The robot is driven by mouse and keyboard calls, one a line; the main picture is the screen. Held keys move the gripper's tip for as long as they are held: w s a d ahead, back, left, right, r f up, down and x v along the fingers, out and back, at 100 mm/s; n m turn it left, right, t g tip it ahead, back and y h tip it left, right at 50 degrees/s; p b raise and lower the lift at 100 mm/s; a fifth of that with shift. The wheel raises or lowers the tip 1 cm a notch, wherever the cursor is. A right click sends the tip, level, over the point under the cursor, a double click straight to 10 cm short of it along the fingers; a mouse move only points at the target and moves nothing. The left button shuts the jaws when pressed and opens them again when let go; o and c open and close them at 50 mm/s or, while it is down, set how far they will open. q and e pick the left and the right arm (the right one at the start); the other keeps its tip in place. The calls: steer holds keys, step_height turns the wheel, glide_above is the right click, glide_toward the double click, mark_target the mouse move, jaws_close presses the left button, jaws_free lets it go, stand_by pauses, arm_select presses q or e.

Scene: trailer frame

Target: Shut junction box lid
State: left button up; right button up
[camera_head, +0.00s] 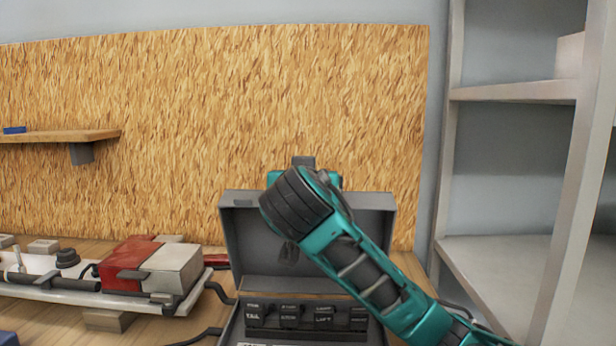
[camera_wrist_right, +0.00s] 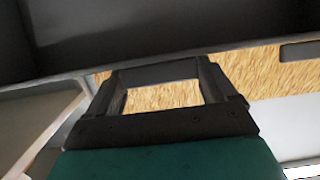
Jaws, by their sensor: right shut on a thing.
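The grey junction box (camera_head: 237,325) stands at the bottom centre of the head view, with a row of labelled dark modules inside. Its lid (camera_head: 370,235) stands open and roughly upright at the back of the box. My teal right arm crosses in front of the lid and hides part of it. My right gripper (camera_head: 303,161) is at the lid's top edge, partly hidden by my wrist. In the right wrist view, the gripper (camera_wrist_right: 160,70) is shut on the dark lid panel (camera_wrist_right: 160,28), with a gap showing between its fingers. My left gripper is out of view.
A red and grey block (camera_head: 122,264) sits on a pale rail (camera_head: 60,292) left of the box, with dark cables running towards it. A grey shelf unit (camera_head: 510,92) stands at the right. A chipboard panel (camera_head: 160,130) is behind; a small wooden shelf (camera_head: 60,136) is at left.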

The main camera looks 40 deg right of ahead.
steer(key=shift+s+a+f, duration=0.15)
steer(key=shift+s+a, duration=0.2)
steer(key=shift+s, duration=0.05)
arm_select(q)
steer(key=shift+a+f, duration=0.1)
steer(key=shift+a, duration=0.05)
arm_select(e)
steer(key=shift+s, duration=0.1)
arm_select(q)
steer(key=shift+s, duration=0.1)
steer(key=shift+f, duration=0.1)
arm_select(e)
steer(key=o, duration=1.3)
steer(key=shift+a, duration=0.1)
arm_select(q)
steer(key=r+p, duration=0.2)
steer(key=p, duration=0.1)
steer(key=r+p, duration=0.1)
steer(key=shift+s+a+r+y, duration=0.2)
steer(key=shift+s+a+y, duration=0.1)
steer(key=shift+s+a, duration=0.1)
arm_select(e)
steer(key=v, duration=0.7)
steer(key=shift+s+a, duration=0.15)
steer(key=shift+s, duration=0.1)
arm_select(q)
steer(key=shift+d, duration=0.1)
arm_select(e)
steer(key=shift+c, duration=0.4)
